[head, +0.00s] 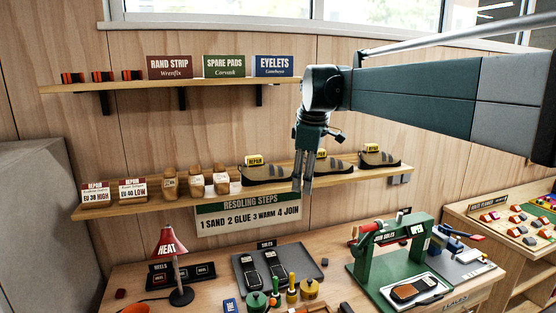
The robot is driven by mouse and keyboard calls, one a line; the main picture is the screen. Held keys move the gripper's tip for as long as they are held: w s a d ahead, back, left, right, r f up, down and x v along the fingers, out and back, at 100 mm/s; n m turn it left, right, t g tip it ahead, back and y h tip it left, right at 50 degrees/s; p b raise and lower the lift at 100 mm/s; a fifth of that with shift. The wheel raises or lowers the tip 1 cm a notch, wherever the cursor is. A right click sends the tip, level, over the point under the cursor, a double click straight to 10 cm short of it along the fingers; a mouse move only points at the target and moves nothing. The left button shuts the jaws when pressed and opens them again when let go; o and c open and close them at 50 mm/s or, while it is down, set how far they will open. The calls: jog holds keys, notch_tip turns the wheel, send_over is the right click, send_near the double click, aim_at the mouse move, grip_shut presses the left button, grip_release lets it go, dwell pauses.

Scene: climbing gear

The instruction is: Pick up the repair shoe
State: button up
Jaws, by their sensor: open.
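Several tan-and-dark shoes with yellow REPAIR tags sit on the lower wall shelf. The left repair shoe (266,173) stands just left of my gripper in the picture. The middle repair shoe (328,166) is right behind my gripper and partly covered by it. The right repair shoe (379,158) is at the shelf's right end. My gripper (302,187) hangs pointing down in front of the shelf between the left and middle shoes. It is open and empty. Its distance in front of the shelf is hard to tell.
The lower shelf (150,207) also holds wooden shoe lasts (196,182) and small repair cards (96,193). Above is an upper shelf (215,83) with signs. Below, the workbench (330,289) carries a red heat lamp (168,243), a green press (378,262), pots and soles on a dark tray.

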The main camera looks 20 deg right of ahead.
jog(key=w+d+r+n+g+p, duration=0.2)
jog(key=w+d+r+n+p, duration=0.45)
jog(key=w+d, duration=0.5)
jog(key=p, duration=0.2)
send_over(322, 150)
jog(key=s+a, duration=0.2)
jog(key=shift+n+g+y, duration=0.3)
jog(key=shift+n+g, duration=0.25)
jog(key=shift+g, duration=0.05)
jog(key=w+d+f, duration=0.2)
jog(key=f, duration=0.1)
jog(key=shift+w+f+p, duration=0.15)
jog(key=shift+w+p, duration=0.15)
jog(key=shift+p, duration=0.05)
jog(key=shift+d+f, duration=0.1)
jog(key=shift+f, duration=0.3)
jog(key=shift+f, duration=1.3)
